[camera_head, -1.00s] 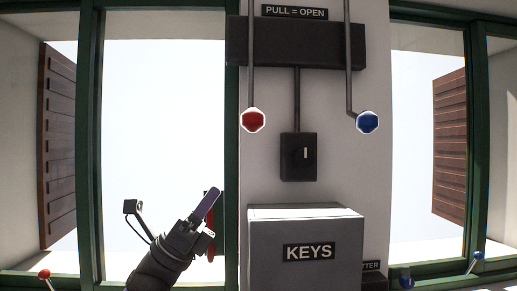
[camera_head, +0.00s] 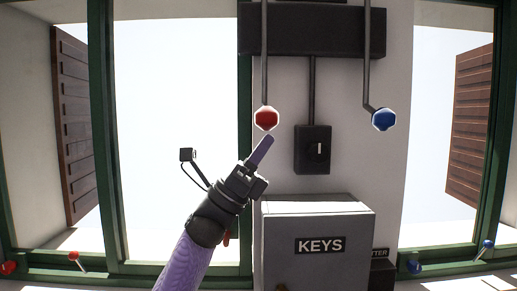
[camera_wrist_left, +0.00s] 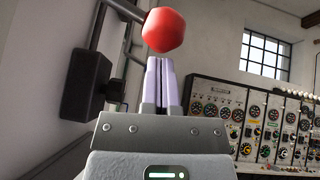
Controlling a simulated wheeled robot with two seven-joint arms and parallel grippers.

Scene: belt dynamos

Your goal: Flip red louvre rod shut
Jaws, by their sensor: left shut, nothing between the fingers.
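The red louvre rod hangs down from the black housing and ends in a red knob (camera_head: 266,118). In the left wrist view the red knob (camera_wrist_left: 164,31) shows just beyond my fingertips. My left gripper (camera_head: 263,142) is shut and empty, its purple fingers pointing up at the knob from just below. In the wrist view the shut fingers (camera_wrist_left: 158,62) reach up to the knob's lower edge; I cannot tell whether they touch it. My right gripper is not in view.
A blue knob (camera_head: 384,119) hangs on a similar rod to the right. A black switch box (camera_head: 312,150) is between them on the wall. A grey KEYS box (camera_head: 318,250) juts out below. Windows with brown louvres (camera_head: 80,125) stand either side. An instrument panel (camera_wrist_left: 255,122) shows in the wrist view.

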